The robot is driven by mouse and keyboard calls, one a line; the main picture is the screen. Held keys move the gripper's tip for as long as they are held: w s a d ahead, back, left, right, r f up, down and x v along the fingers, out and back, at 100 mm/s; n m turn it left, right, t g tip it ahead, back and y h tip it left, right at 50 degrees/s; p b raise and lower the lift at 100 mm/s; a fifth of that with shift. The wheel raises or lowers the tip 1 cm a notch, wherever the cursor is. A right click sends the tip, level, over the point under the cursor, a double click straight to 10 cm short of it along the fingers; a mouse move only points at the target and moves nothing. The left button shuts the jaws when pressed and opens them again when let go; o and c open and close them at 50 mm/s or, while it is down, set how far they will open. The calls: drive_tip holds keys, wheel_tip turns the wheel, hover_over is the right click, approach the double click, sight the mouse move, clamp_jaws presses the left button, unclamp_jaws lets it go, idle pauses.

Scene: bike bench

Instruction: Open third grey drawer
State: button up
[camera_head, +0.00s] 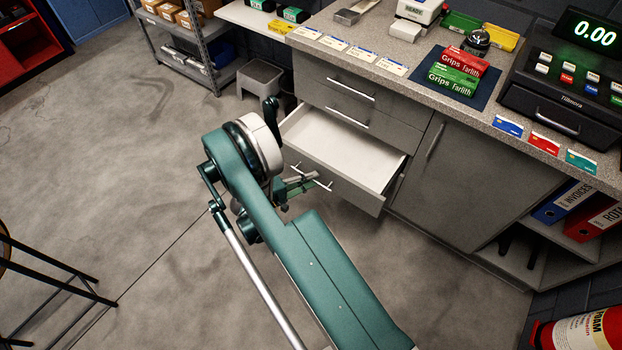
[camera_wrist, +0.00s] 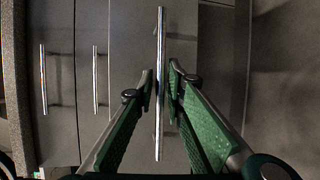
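The third grey drawer (camera_head: 352,196) is pulled well out of the counter in the head view, and its white inside looks empty. Its long bar handle (camera_wrist: 160,130) runs upright in the wrist view. My gripper (camera_wrist: 161,76) is at this handle, with one green finger on each side of the bar. Small gaps seem to show between the bar and the fingertips. In the head view my gripper (camera_head: 302,186) is at the drawer front, partly hidden by my arm.
Two closed drawers with bar handles (camera_head: 350,89) (camera_head: 347,116) are above the open one. A closed cabinet door (camera_head: 470,180) is to the right. A stool (camera_head: 260,78) and a metal shelf (camera_head: 190,45) stand behind. The floor to the left is mostly clear.

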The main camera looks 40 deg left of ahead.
drive_tip(key=v, duration=1.2)
drive_tip(key=shift+o, duration=0.4)
drive_tip(key=shift+r, duration=0.1)
drive_tip(key=shift+o, duration=1.1)
drive_tip(key=w+d+r+n+g+y+p, duration=0.2)
drive_tip(key=w+r+g+y, duration=0.4)
drive_tip(key=g, duration=0.6)
drive_tip(key=shift+w+d+r+n+g, duration=0.3)
drive_tip(key=shift+w+r+n, duration=0.5)
drive_tip(key=shift+w+r, duration=0.45)
drive_tip(key=shift+w+f, duration=0.15)
drive_tip(key=shift+f, duration=0.05)
drive_tip(key=shift+w+f+b, duration=0.25)
drive_tip(key=shift+f+b, duration=0.1)
drive_tip(key=shift+f, duration=0.9)
drive_tip(key=shift+w+f+b, duration=0.25)
drive_tip(key=shift+f+b, duration=0.05)
drive_tip(key=shift+f, duration=0.95)
drive_tip(key=shift+w+f+b, duration=0.25)
drive_tip(key=shift+f+b, duration=0.1)
drive_tip(key=shift+f, duration=0.9)
